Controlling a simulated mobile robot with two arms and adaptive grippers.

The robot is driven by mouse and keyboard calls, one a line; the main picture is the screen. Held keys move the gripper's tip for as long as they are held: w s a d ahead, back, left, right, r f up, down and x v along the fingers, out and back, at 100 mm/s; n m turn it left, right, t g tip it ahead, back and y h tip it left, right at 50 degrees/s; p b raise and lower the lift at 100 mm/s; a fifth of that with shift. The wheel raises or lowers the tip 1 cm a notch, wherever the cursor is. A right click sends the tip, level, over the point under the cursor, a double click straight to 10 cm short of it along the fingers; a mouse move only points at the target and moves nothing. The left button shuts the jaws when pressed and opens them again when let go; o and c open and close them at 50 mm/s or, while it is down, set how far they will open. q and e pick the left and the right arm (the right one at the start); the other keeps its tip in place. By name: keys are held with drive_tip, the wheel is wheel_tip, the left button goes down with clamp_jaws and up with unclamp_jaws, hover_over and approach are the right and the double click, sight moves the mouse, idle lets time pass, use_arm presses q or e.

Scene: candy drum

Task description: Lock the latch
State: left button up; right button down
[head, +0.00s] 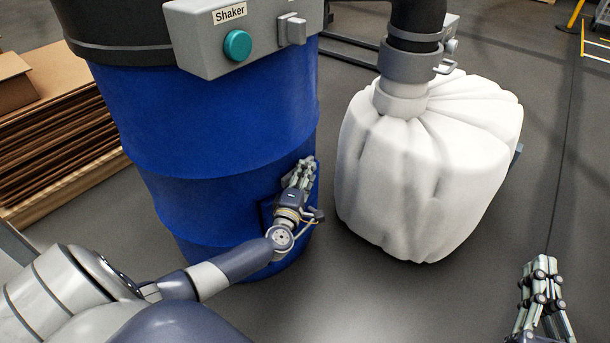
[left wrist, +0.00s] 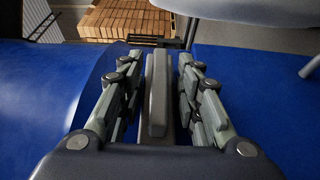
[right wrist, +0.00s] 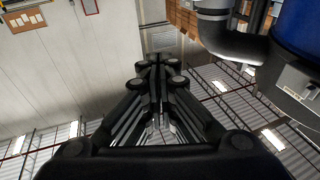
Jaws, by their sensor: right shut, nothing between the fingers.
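My left gripper (head: 300,178) is low on the right side of the blue drum (head: 215,120), beside a dark-edged panel (head: 266,212). In the left wrist view, its fingers (left wrist: 158,85) are apart, one on each side of a grey bar (left wrist: 158,95) that looks like a latch handle. Gaps show between the bar and both fingers. In the head view the gripper hides this bar. My right gripper (head: 543,275) is shut and empty at the lower right, away from the drum. It also shows in the right wrist view (right wrist: 158,65) with its fingers together.
A white bag (head: 430,170) hangs under a dark pipe (head: 418,20) right of the drum, held by a grey clamp (head: 410,65). A grey Shaker box (head: 240,40) with a teal button is on the drum. Stacked cardboard (head: 55,130) stands left. Floor between the bag and my right gripper is clear.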

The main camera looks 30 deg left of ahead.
use_arm(q)
clamp_jaws()
